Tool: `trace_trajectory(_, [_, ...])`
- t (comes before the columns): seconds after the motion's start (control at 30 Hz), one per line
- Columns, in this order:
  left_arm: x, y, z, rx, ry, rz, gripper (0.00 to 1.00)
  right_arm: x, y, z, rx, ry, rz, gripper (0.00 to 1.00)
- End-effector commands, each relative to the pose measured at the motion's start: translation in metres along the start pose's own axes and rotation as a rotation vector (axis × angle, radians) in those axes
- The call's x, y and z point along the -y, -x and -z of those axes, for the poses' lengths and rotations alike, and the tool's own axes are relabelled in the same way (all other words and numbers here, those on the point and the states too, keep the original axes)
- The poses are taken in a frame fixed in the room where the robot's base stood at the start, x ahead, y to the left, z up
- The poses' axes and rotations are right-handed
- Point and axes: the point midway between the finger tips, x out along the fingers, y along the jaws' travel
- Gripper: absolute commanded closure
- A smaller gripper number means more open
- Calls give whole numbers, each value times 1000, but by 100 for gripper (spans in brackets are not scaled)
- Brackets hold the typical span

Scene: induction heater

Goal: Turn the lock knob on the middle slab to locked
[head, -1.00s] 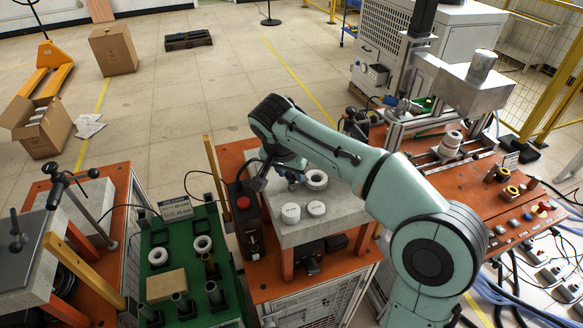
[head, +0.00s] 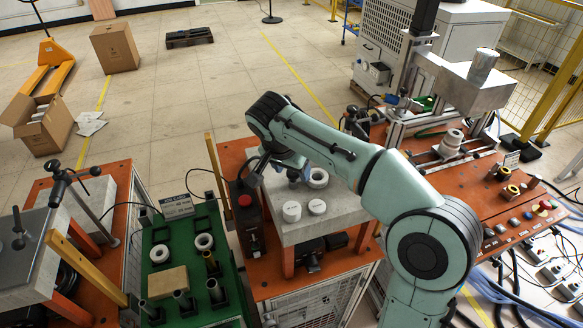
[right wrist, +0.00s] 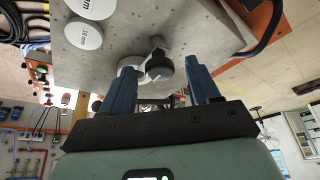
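The middle slab (head: 320,226) is a grey block on an orange stand in the head view; its underside-angled face also fills the top of the right wrist view (right wrist: 105,62). The lock knob (right wrist: 160,65), dark with a pale mark, shows on the slab in the right wrist view. My right gripper (right wrist: 162,72) is open, with one blue finger on each side of the knob and a visible gap to each. My left gripper is not in view.
Two white discs (head: 291,211) and a white ring (head: 318,178) are on the slab near my right gripper. A dark box with a red button (head: 246,200) stands left of the slab. A green board (head: 165,238) with several parts lies further left.

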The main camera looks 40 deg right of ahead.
Motion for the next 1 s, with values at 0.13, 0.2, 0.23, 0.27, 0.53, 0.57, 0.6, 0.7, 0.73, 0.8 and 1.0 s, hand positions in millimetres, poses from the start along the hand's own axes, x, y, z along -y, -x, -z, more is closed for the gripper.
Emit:
trace_trajectory(0.13, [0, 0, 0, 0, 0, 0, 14, 0, 1, 0, 0, 1, 0, 39])
trace_trajectory(0.2, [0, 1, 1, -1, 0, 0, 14, 0, 4, 0, -1, 1, 2, 39])
trace_trajectory(0.23, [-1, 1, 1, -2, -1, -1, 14, 1, 7, 0, -1, 1, 3, 39])
trace_trajectory(0.27, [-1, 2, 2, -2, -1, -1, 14, 1, 11, 0, -1, 1, 3, 39])
trace_trajectory(0.53, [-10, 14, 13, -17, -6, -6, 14, 2, 69, 2, -3, 0, 8, 39])
trace_trajectory(0.57, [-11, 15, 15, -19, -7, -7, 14, 2, 76, 2, -3, 1, 8, 39])
trace_trajectory(0.6, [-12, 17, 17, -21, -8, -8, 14, 2, 85, 2, -3, 0, 9, 39])
trace_trajectory(0.7, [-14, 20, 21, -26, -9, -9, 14, 2, 104, 1, -2, 0, 7, 39])
trace_trajectory(0.73, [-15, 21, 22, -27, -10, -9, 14, 2, 109, 1, -2, 0, 5, 39])
trace_trajectory(0.8, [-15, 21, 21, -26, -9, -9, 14, 2, 118, 0, -1, 1, 4, 39])
trace_trajectory(1.0, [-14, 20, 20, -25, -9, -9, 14, 0, 133, 0, 0, 1, 0, 39])
